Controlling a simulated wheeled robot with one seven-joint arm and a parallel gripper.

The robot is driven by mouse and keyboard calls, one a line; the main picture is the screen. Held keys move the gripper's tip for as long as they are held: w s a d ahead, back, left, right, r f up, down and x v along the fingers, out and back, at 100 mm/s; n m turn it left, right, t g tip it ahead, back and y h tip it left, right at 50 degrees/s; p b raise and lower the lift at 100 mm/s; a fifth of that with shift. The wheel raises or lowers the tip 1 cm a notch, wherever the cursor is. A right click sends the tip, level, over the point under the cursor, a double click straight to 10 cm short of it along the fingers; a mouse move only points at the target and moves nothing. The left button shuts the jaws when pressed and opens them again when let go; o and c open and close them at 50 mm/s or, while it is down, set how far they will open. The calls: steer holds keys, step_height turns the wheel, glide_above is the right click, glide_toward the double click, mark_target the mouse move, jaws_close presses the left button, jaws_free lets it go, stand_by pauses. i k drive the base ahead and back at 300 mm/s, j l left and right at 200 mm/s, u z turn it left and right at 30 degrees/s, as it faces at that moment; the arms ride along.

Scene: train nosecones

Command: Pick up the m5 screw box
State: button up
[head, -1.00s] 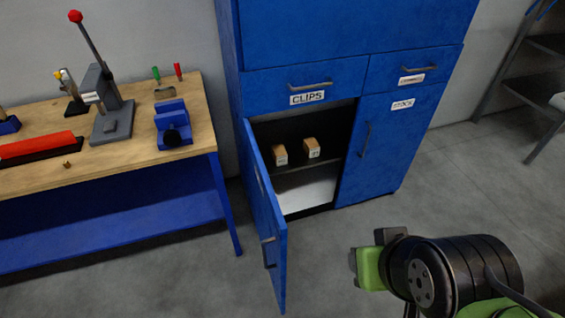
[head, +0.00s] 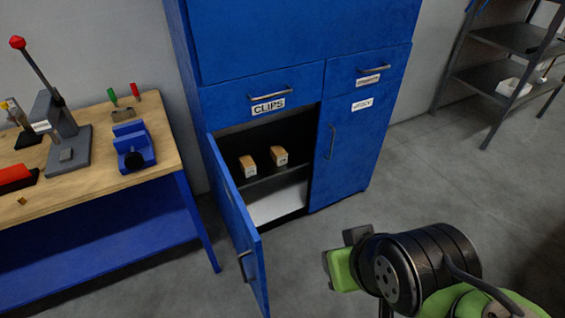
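Two small brown boxes with pale labels stand apart on the shelf inside the open lower left compartment of the blue cabinet, in the head view. One is the left box (head: 247,167), the other the right box (head: 279,156). Their labels are too small to read, so I cannot tell which is the m5 screw box. Part of my arm shows at the lower right, well in front of the cabinet and apart from the boxes. My gripper's fingers cannot be made out.
The blue cabinet (head: 300,50) has its left door (head: 236,226) swung open toward me. Its right door (head: 350,150) is shut. A wooden workbench (head: 90,165) with a blue vise (head: 132,146) stands at the left. A grey shelf rack (head: 510,85) stands at the right. The floor between is clear.

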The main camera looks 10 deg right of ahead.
mark_target(247, 165)
steer(key=i+l+u, duration=0.2)
steer(key=l+u, duration=0.25)
steer(key=i+l+u, duration=0.15)
steer(key=u, duration=0.3)
steer(key=l+u, duration=1.4)
steer(key=k+l+u, duration=0.2)
steer(key=l+u, duration=0.25)
steer(key=k+l+u, duration=0.2)
steer(key=l+u, duration=0.25)
steer(key=k+l+u, duration=0.2)
steer(key=u, duration=0.25)
steer(key=i+l, duration=0.7)
steer(key=i, duration=0.15)
